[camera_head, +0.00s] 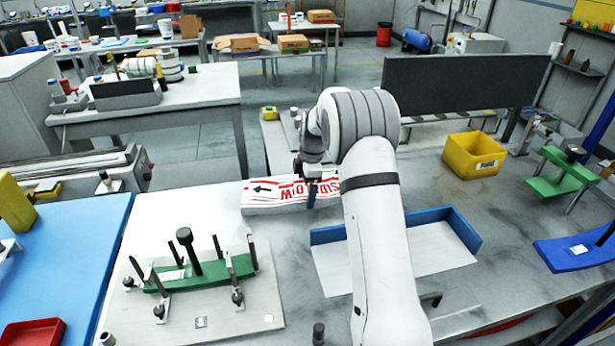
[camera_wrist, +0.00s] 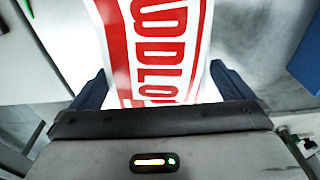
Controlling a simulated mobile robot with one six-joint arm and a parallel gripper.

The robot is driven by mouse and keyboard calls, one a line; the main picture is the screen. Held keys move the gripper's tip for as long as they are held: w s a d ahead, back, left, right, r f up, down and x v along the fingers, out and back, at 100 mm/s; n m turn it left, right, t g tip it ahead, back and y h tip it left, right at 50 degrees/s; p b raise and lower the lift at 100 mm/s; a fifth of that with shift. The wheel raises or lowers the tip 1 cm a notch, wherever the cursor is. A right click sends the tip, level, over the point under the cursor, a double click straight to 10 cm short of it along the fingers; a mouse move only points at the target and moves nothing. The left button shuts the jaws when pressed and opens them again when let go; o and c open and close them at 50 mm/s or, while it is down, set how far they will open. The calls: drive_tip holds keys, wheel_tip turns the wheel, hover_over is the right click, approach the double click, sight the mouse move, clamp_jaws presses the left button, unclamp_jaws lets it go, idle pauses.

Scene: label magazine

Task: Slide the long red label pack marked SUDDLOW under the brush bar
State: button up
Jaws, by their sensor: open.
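The long label pack (camera_head: 268,196) is white with red print and a black arrow. It lies flat on the grey table, and its lettering is partly hidden by my arm. In the wrist view the pack (camera_wrist: 157,45) runs up between my two blue fingers, with part of the word SUDDLOW readable. My gripper (camera_head: 311,192) is open at the pack, one finger on each side; I cannot tell whether they touch it. A green fixture (camera_head: 205,275) with black posts stands on a pale plate at front left. I cannot tell for sure which part is the brush bar.
A blue-edged tray (camera_head: 455,240) sits right of my arm. A yellow bin (camera_head: 473,156) and a green stand (camera_head: 553,180) are farther right. A long dark panel (camera_head: 460,84) stands behind. A blue mat (camera_head: 60,255) lies at far left.

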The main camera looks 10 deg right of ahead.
drive_tip(key=shift+f, duration=0.3)
drive_tip(key=shift+c, duration=0.6)
drive_tip(key=c, duration=1.2)
drive_tip(key=o, duration=1.3)
